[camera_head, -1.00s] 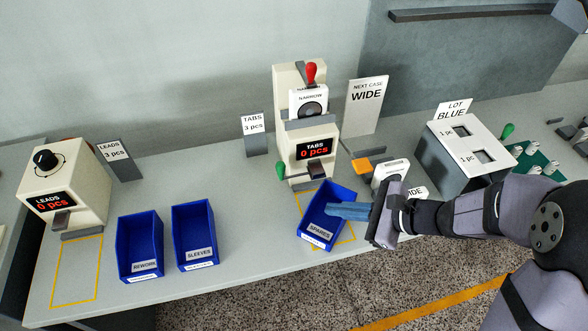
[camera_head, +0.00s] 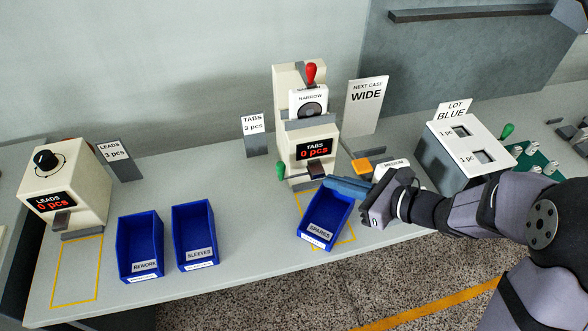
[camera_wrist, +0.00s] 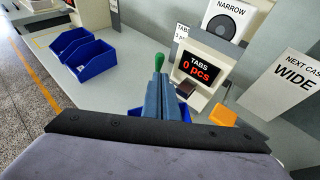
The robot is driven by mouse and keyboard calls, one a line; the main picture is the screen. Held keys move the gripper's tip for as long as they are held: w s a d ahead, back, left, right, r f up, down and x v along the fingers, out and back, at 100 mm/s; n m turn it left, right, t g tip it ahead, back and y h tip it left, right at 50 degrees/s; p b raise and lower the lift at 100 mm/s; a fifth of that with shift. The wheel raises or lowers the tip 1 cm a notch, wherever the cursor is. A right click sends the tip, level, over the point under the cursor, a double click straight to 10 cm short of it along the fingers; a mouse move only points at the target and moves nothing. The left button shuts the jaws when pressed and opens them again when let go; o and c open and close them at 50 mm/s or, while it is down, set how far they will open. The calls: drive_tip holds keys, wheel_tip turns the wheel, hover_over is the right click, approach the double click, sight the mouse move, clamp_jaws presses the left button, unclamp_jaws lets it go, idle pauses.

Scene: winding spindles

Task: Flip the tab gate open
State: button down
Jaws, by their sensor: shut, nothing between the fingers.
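The cream tabs dispenser (camera_head: 292,120) stands at the back middle, its display reading "TABS 0 pcs". A dark block (camera_head: 316,173) sticks out below the display; it also shows in the wrist view (camera_wrist: 187,88). A green-tipped lever (camera_head: 281,171) is at the dispenser's lower left; its green knob (camera_wrist: 158,62) shows just beyond my fingertips in the wrist view. I cannot tell which part is the gate. My gripper (camera_head: 330,184) is shut and empty, its blue-grey fingers above the back of the SPARES bin, below the dispenser front. Contact with the lever cannot be told.
The blue SPARES bin (camera_head: 321,234) is under my fingers. An orange block (camera_head: 361,166) and the "NEXT CASE WIDE" sign (camera_head: 366,106) stand to the right. Blue REWORK (camera_head: 141,262) and SLEEVES (camera_head: 196,252) bins are to the left, with clear table between them and the SPARES bin.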

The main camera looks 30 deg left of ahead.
sight(282, 169)
drive_tip(key=p+x, duration=0.3)
drive_tip(key=x, duration=1)
drive_tip(key=shift+a+p, duration=0.25)
drive_tip(key=shift+p, duration=0.15)
drive_tip(key=shift+f, duration=0.1)
drive_tip(key=shift+s+a+f+b, duration=0.15)
drive_tip(key=shift+s+a+b, duration=0.2)
drive_tip(key=shift+b, duration=0.25)
drive_tip(key=s+a+b, duration=0.2)
drive_tip(key=s+b, duration=0.1)
drive_tip(key=shift+a, duration=0.4)
drive_tip(key=shift+r, duration=0.25)
